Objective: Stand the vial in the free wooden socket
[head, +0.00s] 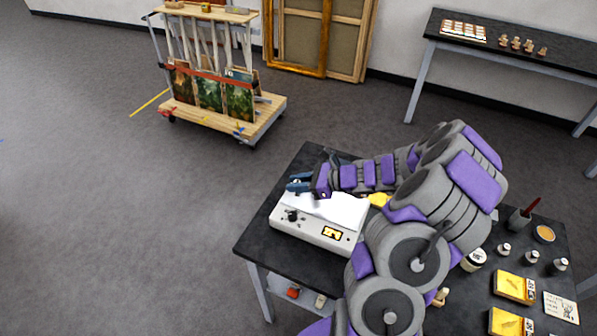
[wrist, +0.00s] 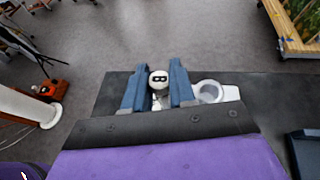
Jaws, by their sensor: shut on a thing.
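My gripper (wrist: 158,85) is shut on a small vial (wrist: 159,79) with a white top and a dark mark, held between its blue fingers. In the head view my gripper (head: 300,184) is over the back left of a white boxy device (head: 312,231) with a yellow display. The vial cannot be made out there. No wooden socket can be clearly identified in either view. Small wooden pieces (head: 521,45) stand on the far table, too small to tell apart.
The dark worktable (head: 262,226) carries yellow boxes (head: 514,287), several small white-topped bottles (head: 504,249) and a dark cup (head: 519,221) at the right. My arm hides its middle. A wooden cart (head: 262,118) stands behind on open floor. A white ringed part (wrist: 211,92) is right of my fingers.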

